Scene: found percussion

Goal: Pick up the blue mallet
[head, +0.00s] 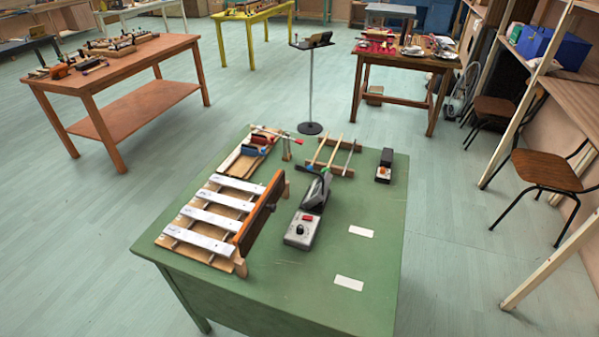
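No mallet is plainly readable as the blue one. A thin stick with a small dark blue-black head (302,168) lies behind the grey-black device on the green table (375,265), partly hidden by it; I cannot tell if this is the blue mallet. A wooden tray (232,168) at the back left of the table holds a blue piece (250,150) and a red piece (260,139). A thin stick with a red tip (299,141) rests near the tray. My gripper is not in view.
A wooden-framed xylophone with white bars (212,217) and an upright orange-brown board (260,213) stands at left. A small black-and-orange box (384,166) is at back right. The table's right front is clear except two white labels.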

